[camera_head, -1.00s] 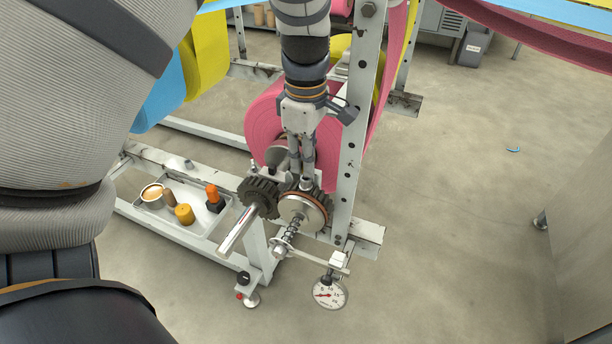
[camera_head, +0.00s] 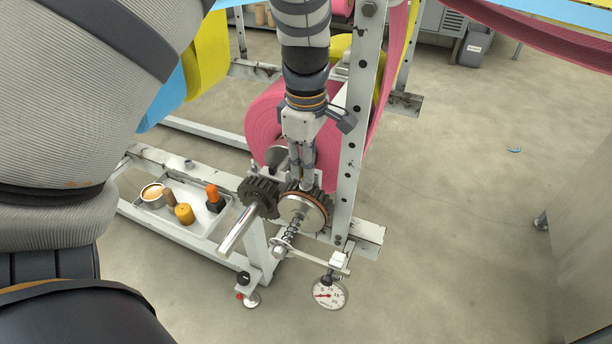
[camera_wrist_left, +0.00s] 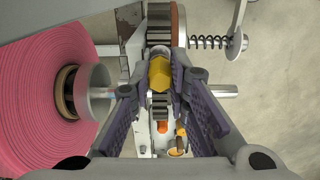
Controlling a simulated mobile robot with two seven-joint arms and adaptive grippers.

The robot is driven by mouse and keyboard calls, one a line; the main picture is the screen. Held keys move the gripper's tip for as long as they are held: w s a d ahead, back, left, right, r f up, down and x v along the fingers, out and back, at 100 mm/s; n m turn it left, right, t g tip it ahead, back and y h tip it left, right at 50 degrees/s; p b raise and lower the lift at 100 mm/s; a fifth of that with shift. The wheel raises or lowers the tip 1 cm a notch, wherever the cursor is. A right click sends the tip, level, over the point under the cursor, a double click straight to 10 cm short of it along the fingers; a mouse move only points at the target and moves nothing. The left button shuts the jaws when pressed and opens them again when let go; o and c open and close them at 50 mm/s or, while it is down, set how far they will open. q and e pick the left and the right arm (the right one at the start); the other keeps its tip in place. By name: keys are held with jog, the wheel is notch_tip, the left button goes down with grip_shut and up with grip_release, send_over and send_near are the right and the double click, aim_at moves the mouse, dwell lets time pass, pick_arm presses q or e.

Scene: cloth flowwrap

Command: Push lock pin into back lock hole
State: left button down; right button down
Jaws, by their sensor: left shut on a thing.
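My left gripper (camera_head: 306,182) reaches down from the top of the head view to the gear assembly, in front of the pink roll. In the left wrist view its two dark fingers (camera_wrist_left: 162,70) are shut on a small brass-yellow piece, apparently the lock pin (camera_wrist_left: 160,75). A dark toothed gear (camera_head: 259,191) on a bare shaft and a round silver hub (camera_head: 302,213) with a brown rim lie just below the fingertips. The back lock hole cannot be made out; the gripper and gears cover that area. My right gripper is not in view.
A spring-loaded rod (camera_head: 292,232) and a dial gauge (camera_head: 330,293) stand in front of the hub. A tray (camera_head: 205,219) holds several small items on the left. A perforated upright post (camera_head: 350,160) is close on the right. Floor at right is mostly clear.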

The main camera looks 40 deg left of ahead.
pick_arm(q)
jog(key=shift+f, duration=0.1)
dwell(0.3)
jog(key=c, duration=1.5)
grip_release()
jog(key=shift+o, duration=0.2)
